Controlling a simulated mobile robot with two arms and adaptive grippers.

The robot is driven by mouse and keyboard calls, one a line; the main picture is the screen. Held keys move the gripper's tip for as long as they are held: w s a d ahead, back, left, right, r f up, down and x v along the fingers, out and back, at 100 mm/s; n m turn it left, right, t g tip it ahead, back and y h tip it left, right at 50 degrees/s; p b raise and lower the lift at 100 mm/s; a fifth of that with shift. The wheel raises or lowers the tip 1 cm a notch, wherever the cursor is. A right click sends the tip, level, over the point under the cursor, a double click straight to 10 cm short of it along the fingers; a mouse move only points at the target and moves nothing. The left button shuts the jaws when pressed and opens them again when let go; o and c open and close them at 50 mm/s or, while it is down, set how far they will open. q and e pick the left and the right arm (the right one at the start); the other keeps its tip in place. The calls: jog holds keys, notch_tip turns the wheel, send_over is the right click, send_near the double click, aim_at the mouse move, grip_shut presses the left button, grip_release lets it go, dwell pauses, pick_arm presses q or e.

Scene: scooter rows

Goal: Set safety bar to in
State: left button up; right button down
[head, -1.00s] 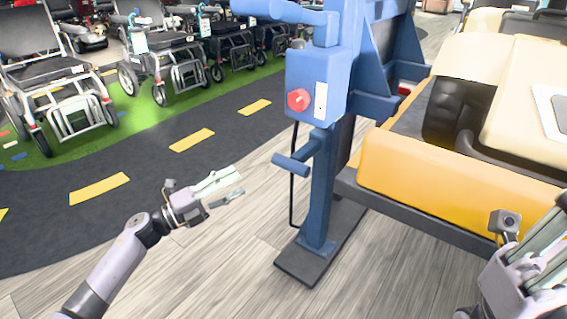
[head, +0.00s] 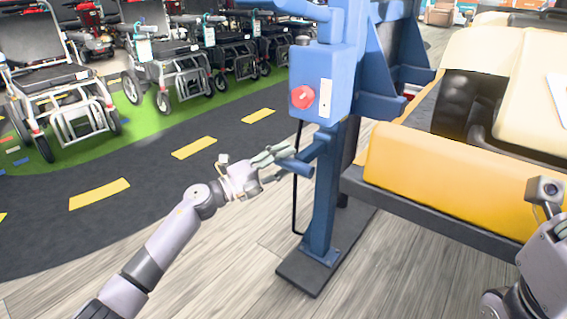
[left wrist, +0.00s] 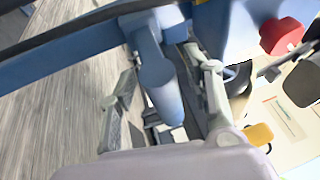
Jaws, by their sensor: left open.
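A short blue bar (head: 300,166) sticks out to the left from the blue post (head: 324,205), below the control box. It looks like the safety bar. My left gripper (head: 282,164) is open at the bar's free end. In the left wrist view the bar (left wrist: 163,88) lies between the two spread fingers, with gaps at its sides. Part of my right wrist (head: 545,250) shows at the right edge; its fingers are out of view.
The blue box (head: 340,72) carries a red knob (head: 302,97) and a white plate. A yellow seated vehicle (head: 440,180) stands close on the right. Wheelchairs (head: 60,90) stand at the back left. The wood floor left of the post is clear.

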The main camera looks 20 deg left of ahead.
pick_arm(q)
jog(key=shift+c, duration=0.6)
grip_shut()
jog(key=shift+r, duration=0.1)
